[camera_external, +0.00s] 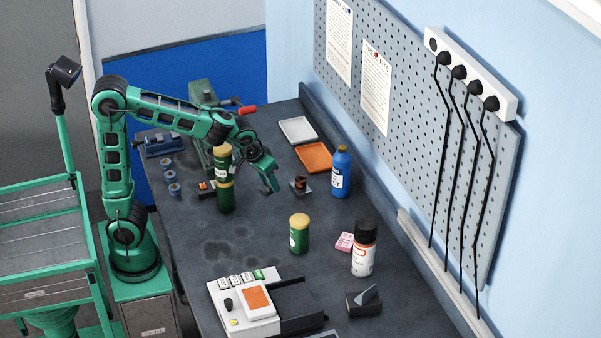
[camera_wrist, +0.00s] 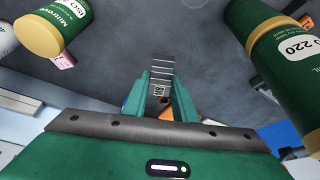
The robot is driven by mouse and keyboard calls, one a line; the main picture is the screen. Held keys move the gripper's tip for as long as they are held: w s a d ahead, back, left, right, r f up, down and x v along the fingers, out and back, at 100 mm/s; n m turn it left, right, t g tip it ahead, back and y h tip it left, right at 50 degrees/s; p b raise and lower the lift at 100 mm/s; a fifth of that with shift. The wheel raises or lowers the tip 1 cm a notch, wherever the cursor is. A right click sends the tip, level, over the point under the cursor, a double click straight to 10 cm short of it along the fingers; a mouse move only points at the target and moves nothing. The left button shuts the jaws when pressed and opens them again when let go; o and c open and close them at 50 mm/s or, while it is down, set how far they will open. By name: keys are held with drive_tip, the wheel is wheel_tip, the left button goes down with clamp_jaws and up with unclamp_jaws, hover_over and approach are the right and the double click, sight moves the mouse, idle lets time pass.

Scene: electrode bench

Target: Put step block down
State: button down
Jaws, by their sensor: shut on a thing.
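The step block (camera_wrist: 160,72) is a small grey piece with stepped ridges and a small printed label, seen between my fingers in the wrist view. My gripper (camera_wrist: 160,95) is shut on it. In the external view my gripper (camera_external: 270,182) points down over the back middle of the bench, and the block cannot be made out there. I cannot tell whether the block touches the bench top.
Two stacked green cans (camera_external: 226,195) stand close left of my gripper. Another green can (camera_external: 299,236) stands in front. A small dark stand (camera_external: 302,190) and blue bottle (camera_external: 341,173) are to the right, an orange tray (camera_external: 314,157) behind. Bare bench (camera_external: 220,245) lies front left.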

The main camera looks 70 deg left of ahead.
drive_tip(key=shift+s+a+r, duration=0.15)
drive_tip(key=shift+a+r, duration=0.1)
drive_tip(key=shift+s+r, duration=0.15)
drive_tip(key=shift+s, duration=0.15)
drive_tip(key=s+d+m+h, duration=0.2)
drive_tip(key=s+d+m, duration=0.35)
drive_tip(key=s, duration=0.65)
drive_tip(key=shift+n, duration=0.45)
drive_tip(key=d+f, duration=0.2)
drive_tip(key=d, duration=0.2)
drive_tip(key=d+f, duration=0.2)
drive_tip(key=d, duration=0.2)
drive_tip(key=w+d+f, duration=0.1)
drive_tip(key=d+f, duration=0.2)
drive_tip(key=d, duration=0.1)
drive_tip(key=shift+d, duration=0.2)
drive_tip(key=shift+f, duration=2)
drive_tip(key=shift+f, duration=0.1)
drive_tip(key=c, duration=1.4)
unclamp_jaws()
drive_tip(key=shift+c, duration=0.2)
